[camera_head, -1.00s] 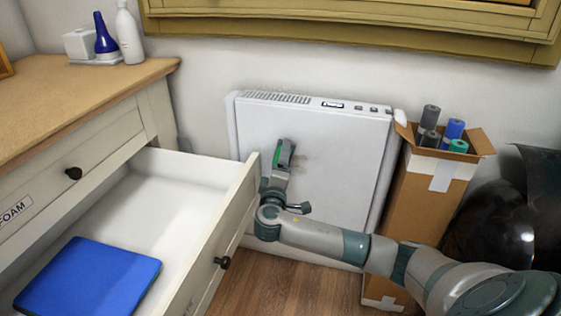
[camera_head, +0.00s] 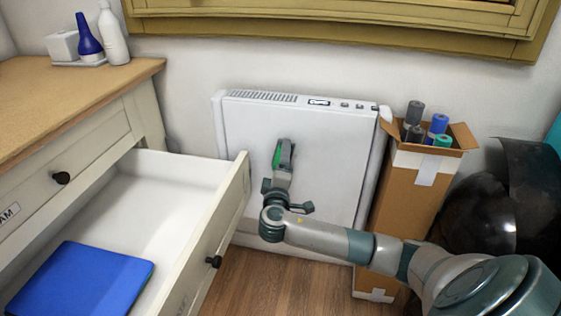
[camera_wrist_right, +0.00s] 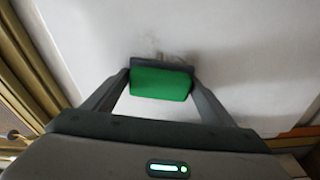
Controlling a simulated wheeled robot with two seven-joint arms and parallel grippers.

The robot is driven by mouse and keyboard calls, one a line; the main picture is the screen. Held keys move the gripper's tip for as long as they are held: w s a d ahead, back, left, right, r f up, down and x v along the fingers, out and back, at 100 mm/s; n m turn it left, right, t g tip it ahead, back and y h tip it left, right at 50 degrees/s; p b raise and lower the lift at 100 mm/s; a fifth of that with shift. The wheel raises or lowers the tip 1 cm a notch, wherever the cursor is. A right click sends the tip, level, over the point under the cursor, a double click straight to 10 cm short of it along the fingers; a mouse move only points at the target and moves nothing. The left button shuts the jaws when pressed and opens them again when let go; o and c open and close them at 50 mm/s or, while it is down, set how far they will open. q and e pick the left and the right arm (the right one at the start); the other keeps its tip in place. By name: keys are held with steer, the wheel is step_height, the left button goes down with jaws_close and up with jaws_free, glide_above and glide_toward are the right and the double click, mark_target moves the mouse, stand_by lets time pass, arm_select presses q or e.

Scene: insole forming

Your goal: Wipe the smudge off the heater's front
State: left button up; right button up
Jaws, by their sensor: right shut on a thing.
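The heater (camera_head: 340,160) is a white upright panel against the wall, with a vent and small buttons along its top edge. My right gripper (camera_head: 285,152) is in front of the left half of its face. In the right wrist view it is shut on a green pad with a dark far edge (camera_wrist_right: 160,83). The pad is at or very close to the white front; I cannot tell whether it touches. A faint brownish smudge (camera_wrist_right: 155,53) shows just beyond the pad's dark edge. In the head view the smudge does not show clearly. My left gripper is out of view.
An open drawer (camera_head: 170,190) holding a blue foam sheet (camera_head: 85,280) stands left of the heater. A cardboard box (camera_head: 400,200) with several rolls stands right of it. Dark rounded objects (camera_head: 480,205) lie further right. Wooden floor (camera_head: 270,285) shows below.

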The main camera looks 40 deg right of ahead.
mark_target(318, 158)
steer(key=shift+s+d+p, duration=0.5)
steer(key=shift+s+d, duration=0.65)
steer(key=shift+s, duration=0.2)
steer(key=shift+s+d, duration=0.1)
steer(key=shift+s+d+p, duration=0.3)
steer(key=shift+s+d, duration=0.25)
steer(key=shift+s, duration=0.05)
steer(key=shift+s+d+r, duration=0.1)
steer(key=shift+s+d, duration=0.5)
steer(key=shift+s+d, duration=0.1)
steer(key=shift+s+d+p, duration=0.15)
steer(key=shift+s+p, duration=0.05)
steer(key=shift+p, duration=0.1)
steer(key=shift+s+d+p, duration=0.3)
steer(key=shift+s+d, duration=0.65)
steer(key=shift+s, duration=0.25)
steer(key=shift+a, duration=0.15)
